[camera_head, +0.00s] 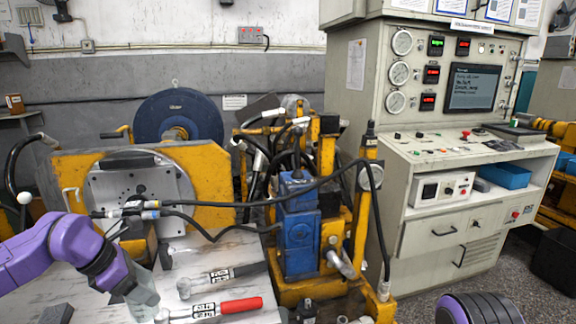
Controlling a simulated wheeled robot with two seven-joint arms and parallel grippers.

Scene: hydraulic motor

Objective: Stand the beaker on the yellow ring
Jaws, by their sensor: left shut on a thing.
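My left gripper (142,302) hangs at the end of the purple arm at lower left, over the front of the pale worktable (210,250). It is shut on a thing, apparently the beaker. Only a pale grey-green, glassy shape shows at its tip, and its outline blends with the fingers. I cannot tell how far it stands above the table. I cannot make out the yellow ring. A purple and dark part of my right arm shows at the bottom right; its gripper is out of view.
A red-handled tool (240,306) and a black-handled tool (238,272) lie right of the left gripper. A dark grey block (58,314) lies left of it. Behind stand a yellow plate fixture (206,170) and a blue hydraulic unit (298,235). Black hoses cross above the table.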

